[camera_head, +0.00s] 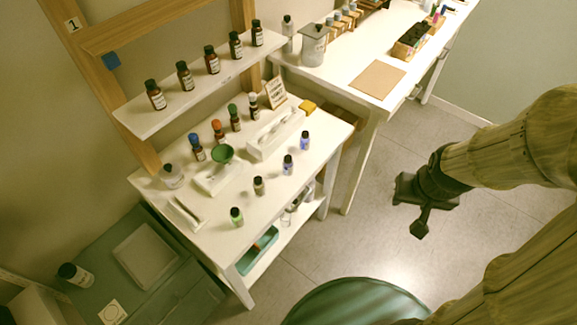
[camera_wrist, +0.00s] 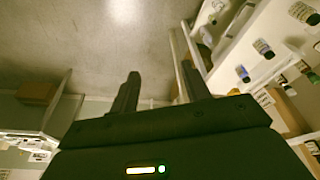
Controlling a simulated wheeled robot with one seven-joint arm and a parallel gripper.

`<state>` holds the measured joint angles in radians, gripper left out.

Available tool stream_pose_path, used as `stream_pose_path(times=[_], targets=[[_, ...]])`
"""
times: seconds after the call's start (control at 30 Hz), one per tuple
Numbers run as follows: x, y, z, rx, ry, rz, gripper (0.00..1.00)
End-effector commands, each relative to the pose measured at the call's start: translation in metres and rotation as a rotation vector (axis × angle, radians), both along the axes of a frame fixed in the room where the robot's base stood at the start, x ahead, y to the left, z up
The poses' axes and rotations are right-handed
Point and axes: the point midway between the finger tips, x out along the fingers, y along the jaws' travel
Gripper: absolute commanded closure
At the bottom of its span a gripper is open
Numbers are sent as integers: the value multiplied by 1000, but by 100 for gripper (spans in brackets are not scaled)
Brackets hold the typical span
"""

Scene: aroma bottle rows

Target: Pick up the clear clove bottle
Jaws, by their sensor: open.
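Several small clear bottles with dark caps stand in a front row on the white table (camera_head: 262,212): a greenish one (camera_head: 236,216), a brownish one (camera_head: 259,186) and two bluish ones (camera_head: 288,165) (camera_head: 305,141). Their labels are too small to read, so I cannot tell which is clove. Another row behind has bottles with blue (camera_head: 198,150), orange (camera_head: 218,131), green (camera_head: 234,119) and black (camera_head: 254,107) caps. My gripper (camera_head: 419,222) is open and empty, right of the table over the floor. In the wrist view its fingers (camera_wrist: 160,88) are apart, with small bottles (camera_wrist: 262,48) at the right.
A shelf (camera_head: 200,88) with several brown bottles stands above the table's back. A green funnel (camera_head: 222,153) and a white caddy (camera_head: 276,135) are between the rows. A green stool (camera_head: 355,303) stands in front. The floor between gripper and table is clear.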

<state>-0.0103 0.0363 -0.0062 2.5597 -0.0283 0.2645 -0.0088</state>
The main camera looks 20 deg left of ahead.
Motion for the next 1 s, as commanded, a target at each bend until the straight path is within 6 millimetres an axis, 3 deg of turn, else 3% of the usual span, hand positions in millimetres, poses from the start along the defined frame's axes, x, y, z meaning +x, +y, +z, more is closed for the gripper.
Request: stream_pose_path(times=[0.27, 0.5, 0.73, 1.0], targets=[[66, 14, -63, -43, -228, 202, 53], [111, 54, -112, -6, -467, 421, 53], [127, 105, -151, 110, -692, 606, 53], [112, 161, -185, 338, -940, 749, 53]])
